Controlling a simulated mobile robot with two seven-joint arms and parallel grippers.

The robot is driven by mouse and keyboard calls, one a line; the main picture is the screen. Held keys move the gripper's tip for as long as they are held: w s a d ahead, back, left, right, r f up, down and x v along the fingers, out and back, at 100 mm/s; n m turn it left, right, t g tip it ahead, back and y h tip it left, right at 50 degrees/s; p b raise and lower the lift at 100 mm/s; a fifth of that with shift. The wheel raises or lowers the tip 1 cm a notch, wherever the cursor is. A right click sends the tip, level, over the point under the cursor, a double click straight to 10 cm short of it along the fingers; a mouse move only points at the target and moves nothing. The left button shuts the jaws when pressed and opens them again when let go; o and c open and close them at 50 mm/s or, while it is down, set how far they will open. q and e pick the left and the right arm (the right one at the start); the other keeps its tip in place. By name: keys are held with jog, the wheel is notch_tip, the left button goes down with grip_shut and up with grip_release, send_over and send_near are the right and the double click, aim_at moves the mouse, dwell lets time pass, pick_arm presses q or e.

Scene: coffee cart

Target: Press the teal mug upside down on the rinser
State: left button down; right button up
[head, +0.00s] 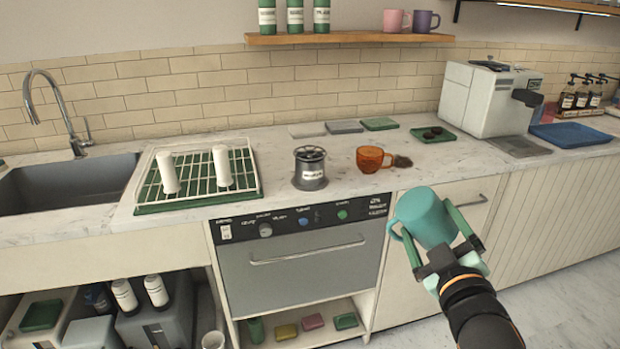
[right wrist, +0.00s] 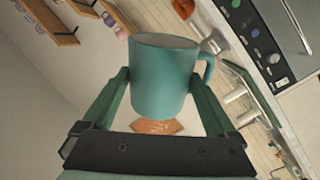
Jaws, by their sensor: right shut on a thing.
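The teal mug (head: 424,217) is held in the air by my right gripper (head: 430,222), in front of the counter and cabinet fronts. The gripper's green fingers are closed on the mug's sides. The mug is tilted, with its handle to the left in the head view, where its inside is hidden. In the right wrist view the teal mug (right wrist: 162,80) sits between the fingers, with its rim at the top of the picture. A grey metal cylinder with a dark top (head: 310,168), apparently the rinser, stands on the counter, apart from the mug. My left gripper is not in view.
An amber glass cup (head: 372,159) stands just right of the cylinder. A coffee machine (head: 487,97) stands at the back right. The counter's front right part is clear.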

jog(key=shift+m, duration=1.2)
jog(key=m, duration=0.3)
jog(key=shift+r+p, duration=0.1)
jog(key=shift+p, duration=0.3)
jog(key=m, duration=0.3)
